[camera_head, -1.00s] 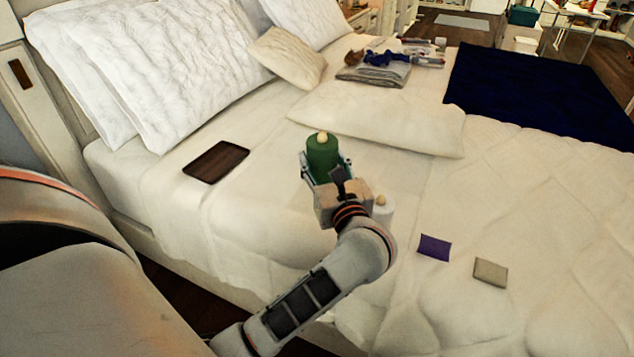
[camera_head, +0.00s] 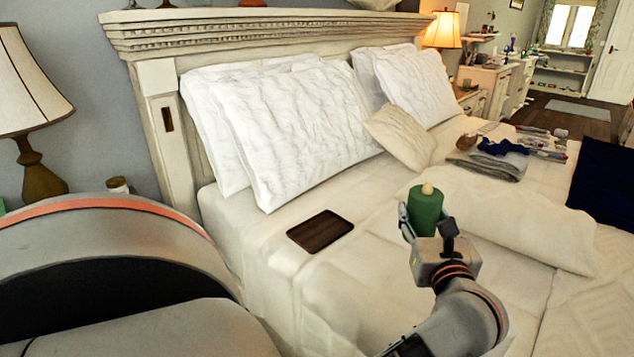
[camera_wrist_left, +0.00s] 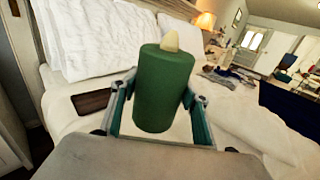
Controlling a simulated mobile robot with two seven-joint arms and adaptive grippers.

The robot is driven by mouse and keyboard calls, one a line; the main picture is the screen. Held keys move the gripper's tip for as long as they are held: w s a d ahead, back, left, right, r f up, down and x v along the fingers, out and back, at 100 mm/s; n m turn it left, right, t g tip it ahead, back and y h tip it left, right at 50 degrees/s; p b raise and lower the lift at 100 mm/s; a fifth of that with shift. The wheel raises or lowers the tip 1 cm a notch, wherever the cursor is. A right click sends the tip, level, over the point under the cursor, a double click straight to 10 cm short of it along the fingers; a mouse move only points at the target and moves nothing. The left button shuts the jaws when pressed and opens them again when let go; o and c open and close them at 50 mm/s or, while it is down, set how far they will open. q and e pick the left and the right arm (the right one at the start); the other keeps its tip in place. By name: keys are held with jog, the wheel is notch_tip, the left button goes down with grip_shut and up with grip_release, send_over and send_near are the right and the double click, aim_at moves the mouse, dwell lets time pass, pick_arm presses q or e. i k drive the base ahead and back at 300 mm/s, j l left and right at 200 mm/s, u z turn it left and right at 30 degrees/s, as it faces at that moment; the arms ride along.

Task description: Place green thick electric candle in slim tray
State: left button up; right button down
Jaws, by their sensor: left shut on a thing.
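The green thick electric candle (camera_head: 425,211) has a pale flame tip and stands upright in my left gripper (camera_head: 424,222). The gripper is shut on it, one finger on each side, as the left wrist view shows with the candle (camera_wrist_left: 160,95) between the fingers. The slim tray (camera_head: 320,231) is dark brown, flat and empty. It lies on the bed to the left of the candle in the head view, and it also shows in the left wrist view (camera_wrist_left: 90,102), partly hidden by a finger. My right gripper is not in view.
White pillows (camera_head: 300,130) lean on the headboard behind the tray. A small cushion (camera_head: 401,137) and a long flat pillow (camera_head: 510,218) lie behind and right of the candle. Folded cloth (camera_head: 499,160) lies farther back. The sheet around the tray is clear.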

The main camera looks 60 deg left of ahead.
aim_at(330, 225)
jog(key=j, duration=1.7)
